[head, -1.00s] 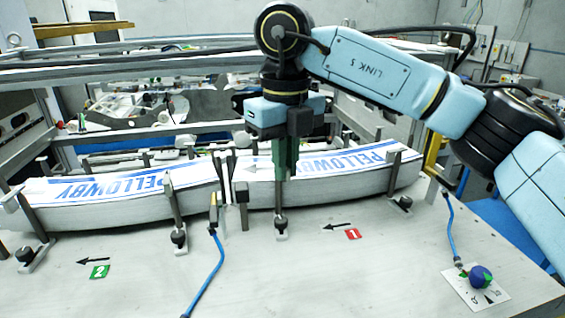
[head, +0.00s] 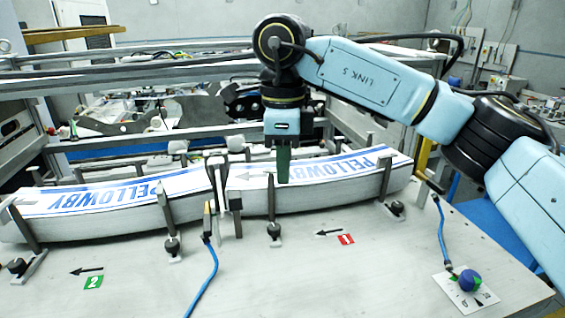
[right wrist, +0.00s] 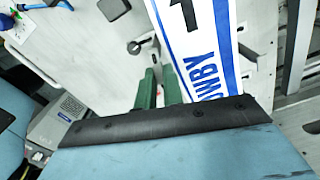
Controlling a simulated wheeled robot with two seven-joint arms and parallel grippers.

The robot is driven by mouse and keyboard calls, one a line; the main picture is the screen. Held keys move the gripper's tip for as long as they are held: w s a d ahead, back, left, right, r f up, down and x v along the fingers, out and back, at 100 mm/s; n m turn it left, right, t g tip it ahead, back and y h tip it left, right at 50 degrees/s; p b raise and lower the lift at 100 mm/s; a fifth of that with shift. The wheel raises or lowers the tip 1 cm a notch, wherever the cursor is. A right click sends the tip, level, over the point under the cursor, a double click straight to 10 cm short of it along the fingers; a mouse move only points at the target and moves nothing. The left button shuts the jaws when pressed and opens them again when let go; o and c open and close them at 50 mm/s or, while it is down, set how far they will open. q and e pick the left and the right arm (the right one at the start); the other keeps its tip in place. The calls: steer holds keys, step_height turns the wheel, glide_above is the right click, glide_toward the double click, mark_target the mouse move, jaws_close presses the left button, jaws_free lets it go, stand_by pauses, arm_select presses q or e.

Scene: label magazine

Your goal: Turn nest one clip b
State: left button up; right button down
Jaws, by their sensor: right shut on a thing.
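In the head view, a long curved stack of white and blue PELLOWBY labels (head: 335,168) lies in the right nest by the red 1 marker (head: 346,239). Its lettering looks upside down, and a printed arrow on it points left. My left gripper is not in view.
A second label stack (head: 110,197) lies in the left nest by the green 2 marker (head: 93,282). Upright posts on knobbed clamps (head: 172,245) stand along the front. A blue cable (head: 205,280) and a blue knob (head: 470,280) are on the table. The front table surface is mostly clear.

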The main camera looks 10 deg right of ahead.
steer(key=shift+w+r+n, duration=0.1)
steer(key=shift+w+n, duration=0.1)
steer(key=shift+n, duration=0.7)
steer(key=c, duration=1.5)
jaws_free()
step_height(320, 180, up, 13)
steer(key=shift+r+p, duration=0.15)
steer(key=shift+p, duration=0.5)
